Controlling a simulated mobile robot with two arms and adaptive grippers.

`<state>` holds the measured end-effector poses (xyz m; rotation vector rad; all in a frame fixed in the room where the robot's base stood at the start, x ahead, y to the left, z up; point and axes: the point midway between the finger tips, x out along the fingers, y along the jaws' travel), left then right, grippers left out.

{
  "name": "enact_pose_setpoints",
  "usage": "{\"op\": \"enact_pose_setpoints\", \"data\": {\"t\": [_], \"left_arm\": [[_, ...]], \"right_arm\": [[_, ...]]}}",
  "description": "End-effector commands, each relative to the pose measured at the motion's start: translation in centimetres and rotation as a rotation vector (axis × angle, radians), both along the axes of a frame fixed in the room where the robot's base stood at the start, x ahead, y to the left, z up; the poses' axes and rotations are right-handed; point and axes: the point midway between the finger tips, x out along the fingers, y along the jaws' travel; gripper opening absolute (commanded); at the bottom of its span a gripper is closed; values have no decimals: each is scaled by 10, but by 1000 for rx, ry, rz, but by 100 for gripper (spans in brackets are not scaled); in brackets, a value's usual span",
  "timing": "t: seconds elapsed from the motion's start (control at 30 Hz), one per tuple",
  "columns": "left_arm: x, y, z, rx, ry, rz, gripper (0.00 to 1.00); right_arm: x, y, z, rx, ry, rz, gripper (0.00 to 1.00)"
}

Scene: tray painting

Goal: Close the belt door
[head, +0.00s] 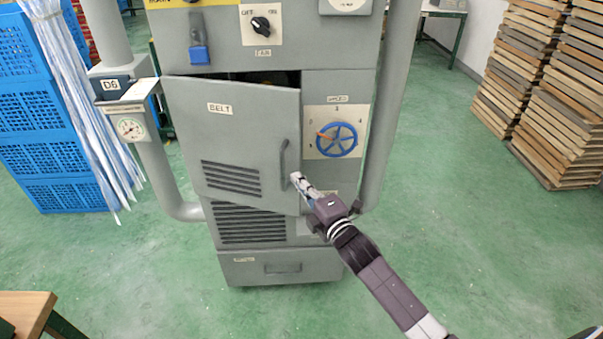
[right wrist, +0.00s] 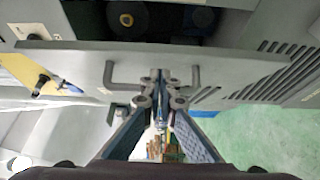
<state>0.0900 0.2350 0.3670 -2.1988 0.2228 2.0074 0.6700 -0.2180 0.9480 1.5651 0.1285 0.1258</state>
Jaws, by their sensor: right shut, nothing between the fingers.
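The belt door (head: 222,135) is a grey panel marked BELT with vent slots, and it stands partly open on the grey machine. Its free right edge is swung out, and a dark gap shows along its top. A grey bar handle (head: 284,165) is near that edge. My right gripper (head: 297,178) is shut and empty, with its fingertips at the lower part of the handle. In the right wrist view the door (right wrist: 190,64) lies across the picture, its handle (right wrist: 112,76) runs behind the fingertips (right wrist: 160,78), and contact cannot be told. My left gripper is not in view.
A blue handwheel (head: 337,139) is right of the door. Grey pipes (head: 391,100) flank the machine, with a gauge (head: 130,127) on the left. Blue crates (head: 45,145) stand left, wooden stacks (head: 560,90) right. Green floor (head: 470,220) is clear on the right.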

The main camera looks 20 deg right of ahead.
Motion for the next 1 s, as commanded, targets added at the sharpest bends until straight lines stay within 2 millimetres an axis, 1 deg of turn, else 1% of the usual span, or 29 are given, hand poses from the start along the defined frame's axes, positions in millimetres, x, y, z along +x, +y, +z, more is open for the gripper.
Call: {"op": "enact_pose_setpoints", "data": {"t": [0.1, 0.2, 0.63, 0.73, 0.87, 0.93, 1.0], "left_arm": [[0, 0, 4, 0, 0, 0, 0], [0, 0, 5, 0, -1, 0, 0], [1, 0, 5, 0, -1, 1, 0], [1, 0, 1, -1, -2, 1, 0], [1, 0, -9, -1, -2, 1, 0], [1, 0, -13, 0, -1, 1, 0], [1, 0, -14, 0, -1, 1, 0]], "right_arm": [[11, -7, 2, -1, -1, 1, 0], [16, -11, 1, 0, 0, 1, 0], [19, -13, 0, 1, -1, 2, 0], [25, -18, -1, -1, -2, 2, 0], [45, -33, -2, -5, -4, 3, 0], [56, -49, -2, -7, -3, -6, 0], [60, -66, -2, -5, -1, -23, 0]]}}
